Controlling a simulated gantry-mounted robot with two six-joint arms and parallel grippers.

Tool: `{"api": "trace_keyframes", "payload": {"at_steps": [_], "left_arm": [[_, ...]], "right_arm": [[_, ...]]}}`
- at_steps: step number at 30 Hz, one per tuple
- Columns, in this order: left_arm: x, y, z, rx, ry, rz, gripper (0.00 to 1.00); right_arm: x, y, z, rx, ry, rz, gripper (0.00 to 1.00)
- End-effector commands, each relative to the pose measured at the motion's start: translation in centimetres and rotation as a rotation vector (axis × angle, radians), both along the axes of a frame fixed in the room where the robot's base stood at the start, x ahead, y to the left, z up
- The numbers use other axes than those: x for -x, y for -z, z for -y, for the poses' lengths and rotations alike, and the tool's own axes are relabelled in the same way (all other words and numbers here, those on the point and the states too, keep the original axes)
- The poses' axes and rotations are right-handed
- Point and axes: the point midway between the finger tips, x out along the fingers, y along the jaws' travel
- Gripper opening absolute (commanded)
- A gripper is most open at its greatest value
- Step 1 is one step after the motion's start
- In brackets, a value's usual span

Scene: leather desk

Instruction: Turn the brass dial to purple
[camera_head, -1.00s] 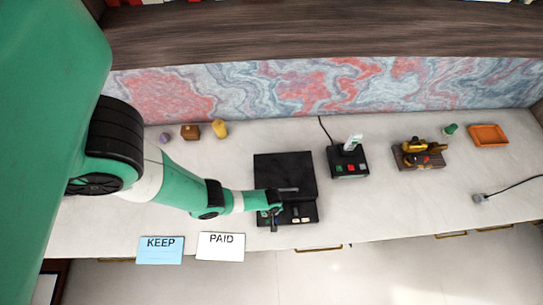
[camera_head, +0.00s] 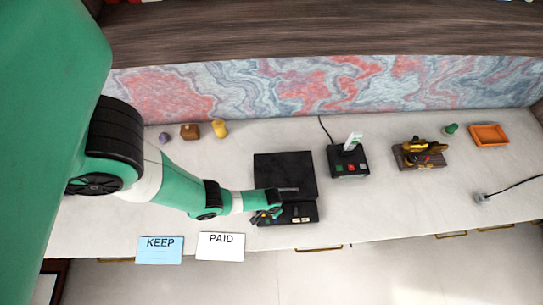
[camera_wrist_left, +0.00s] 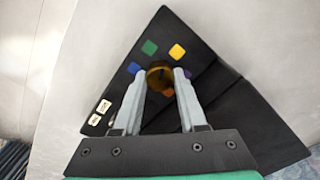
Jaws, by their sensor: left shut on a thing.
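The brass dial (camera_wrist_left: 157,76) sits on a black box (camera_wrist_left: 225,105), which also shows in the head view (camera_head: 283,170). My left gripper (camera_wrist_left: 163,73) is shut on the dial, one finger on each side. In the head view it is at the box's front left (camera_head: 266,214). Around the dial are coloured patches: green (camera_wrist_left: 149,47), yellow (camera_wrist_left: 177,51), blue (camera_wrist_left: 134,68) and purple (camera_wrist_left: 187,73). Orange shows beside the fingers, partly hidden. I cannot tell which colour the dial points at. My right gripper is not in view.
A smaller black box with coloured buttons (camera_head: 349,163) stands to the right, with a cable behind. KEEP (camera_head: 160,250) and PAID (camera_head: 220,246) cards lie at the front left. A brass object on a wooden base (camera_head: 420,154) and an orange tray (camera_head: 489,135) are farther right.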

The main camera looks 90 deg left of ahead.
Motion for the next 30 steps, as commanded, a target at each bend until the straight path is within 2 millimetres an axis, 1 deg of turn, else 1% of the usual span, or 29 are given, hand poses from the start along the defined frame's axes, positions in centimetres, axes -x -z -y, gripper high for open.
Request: {"api": "trace_keyframes", "payload": {"at_steps": [30], "left_arm": [[0.04, 0.06, -0.01, 0.0, 0.962, 0.0, 0.0]], "right_arm": [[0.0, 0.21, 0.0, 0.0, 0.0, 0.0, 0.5]]}}
